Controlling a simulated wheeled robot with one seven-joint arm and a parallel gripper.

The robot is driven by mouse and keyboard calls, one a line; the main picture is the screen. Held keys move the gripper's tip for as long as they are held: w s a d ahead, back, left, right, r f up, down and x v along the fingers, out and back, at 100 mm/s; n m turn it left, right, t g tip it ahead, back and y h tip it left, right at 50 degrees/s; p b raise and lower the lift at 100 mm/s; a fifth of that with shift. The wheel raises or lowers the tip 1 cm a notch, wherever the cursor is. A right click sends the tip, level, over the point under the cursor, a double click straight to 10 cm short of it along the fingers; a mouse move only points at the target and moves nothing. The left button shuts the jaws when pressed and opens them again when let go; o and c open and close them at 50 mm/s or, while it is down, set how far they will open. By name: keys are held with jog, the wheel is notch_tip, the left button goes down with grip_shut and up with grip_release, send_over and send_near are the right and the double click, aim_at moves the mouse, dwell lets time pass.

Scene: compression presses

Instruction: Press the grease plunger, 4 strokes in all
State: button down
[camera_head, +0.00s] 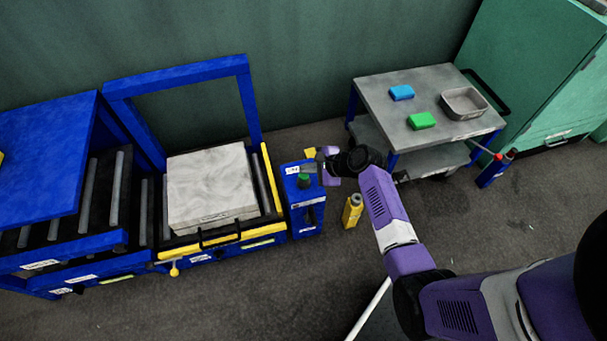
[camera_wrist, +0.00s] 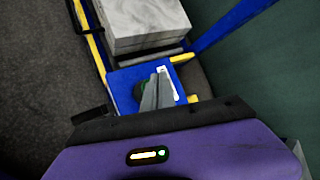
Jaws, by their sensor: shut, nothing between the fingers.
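A green round knob (camera_head: 303,180) stands on top of the blue pedestal (camera_head: 307,219) beside the press; I take it for the plunger, but its label is too small to read. My gripper (camera_head: 319,174) is just right of the knob, over the pedestal top. In the wrist view, the closed grey fingers (camera_wrist: 157,91) are over the blue top and hide part of the green knob (camera_wrist: 139,92). The fingers are shut with nothing between them. I cannot tell whether they touch the knob.
A pale block (camera_head: 211,183) rests in the blue press frame (camera_head: 178,78), left of the pedestal. A yellow bottle (camera_head: 352,211) stands on the floor to the right. A grey cart (camera_head: 434,86) carries blue and green blocks and a tray. Open floor lies in front.

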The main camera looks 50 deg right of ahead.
aim_at(306, 176)
jog(key=shift+f, duration=0.1)
jog(key=shift+f, duration=0.3)
jog(key=shift+f+b, duration=0.6)
jog(key=shift+f, duration=0.35)
dwell(1.0)
dwell(0.3)
jog(key=shift+r+p, duration=1.35)
jog(key=shift+p, duration=0.1)
jog(key=shift+r, duration=0.1)
notch_tip(306, 176, up, 5)
jog(key=p, duration=0.5)
